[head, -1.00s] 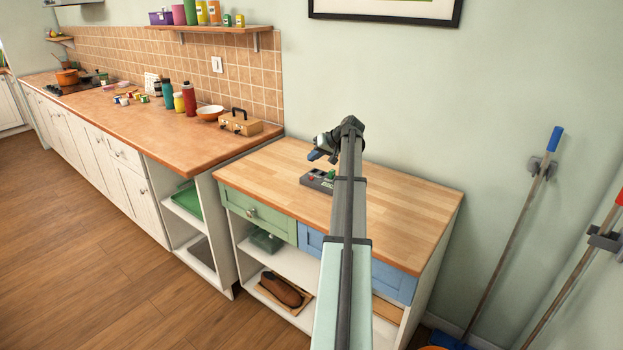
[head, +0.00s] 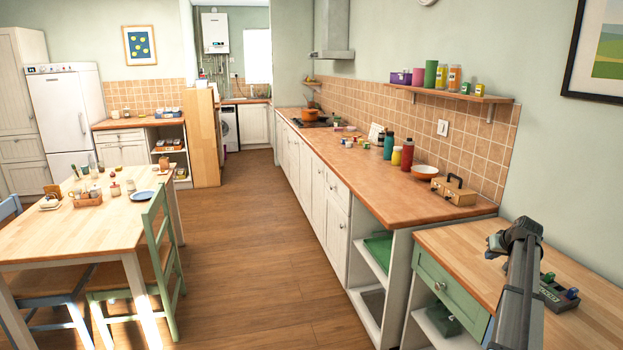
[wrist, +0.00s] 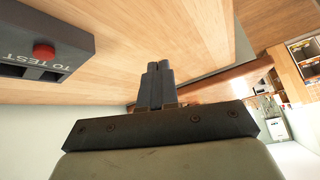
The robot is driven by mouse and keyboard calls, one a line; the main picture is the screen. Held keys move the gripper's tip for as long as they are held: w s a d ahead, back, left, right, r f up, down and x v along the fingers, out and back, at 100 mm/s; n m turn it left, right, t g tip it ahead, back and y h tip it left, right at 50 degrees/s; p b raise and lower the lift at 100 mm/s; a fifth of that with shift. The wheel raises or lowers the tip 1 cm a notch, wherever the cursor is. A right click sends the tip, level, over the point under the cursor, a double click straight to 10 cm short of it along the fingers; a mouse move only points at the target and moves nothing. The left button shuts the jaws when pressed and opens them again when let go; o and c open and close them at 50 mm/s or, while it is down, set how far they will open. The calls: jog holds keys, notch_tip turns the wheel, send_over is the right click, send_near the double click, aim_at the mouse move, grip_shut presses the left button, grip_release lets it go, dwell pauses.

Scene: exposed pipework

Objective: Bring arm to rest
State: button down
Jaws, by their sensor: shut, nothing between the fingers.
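My arm reaches over the light wood worktop (head: 446,238) at the lower right of the head view. My gripper (head: 492,245) is at its far end, raised above the worktop, and looks small there. In the wrist view my gripper (wrist: 160,68) has its two dark fingers together, with nothing between them. The wood surface lies beyond the fingers in that view.
A grey box (head: 556,294) with coloured parts sits beside my arm; its red button and lettering show in the wrist view (wrist: 42,48). A long counter (head: 372,190) runs away behind. A table (head: 110,215) stands left, with open floor (head: 255,250) between.

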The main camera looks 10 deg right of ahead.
jog(key=w+a+f+n+h, duration=0.35)
jog(key=w+a, duration=0.35)
jog(key=a, duration=0.5)
jog(key=s+a+f+n+g+y, duration=0.1)
jog(key=s+a+f+g+y, duration=0.3)
jog(key=a+f, duration=1)
jog(key=s+a+f+g+y, duration=0.1)
jog(key=s+a+f, duration=0.5)
jog(key=a+f, duration=0.85)
jog(key=s+a+f+g, duration=0.4)
jog(key=s+a+f, duration=1.1)
jog(key=s, duration=0.3)
jog(key=s+a+f+g, duration=0.2)
jog(key=s+a, duration=0.2)
jog(key=s, duration=0.7)
jog(key=s+a+f+g, duration=0.2)
jog(key=s+a+g, duration=0.1)
jog(key=s, duration=0.9)
jog(key=shift+s+a, duration=0.15)
jog(key=shift+a, duration=0.3)
jog(key=shift+n, duration=0.25)
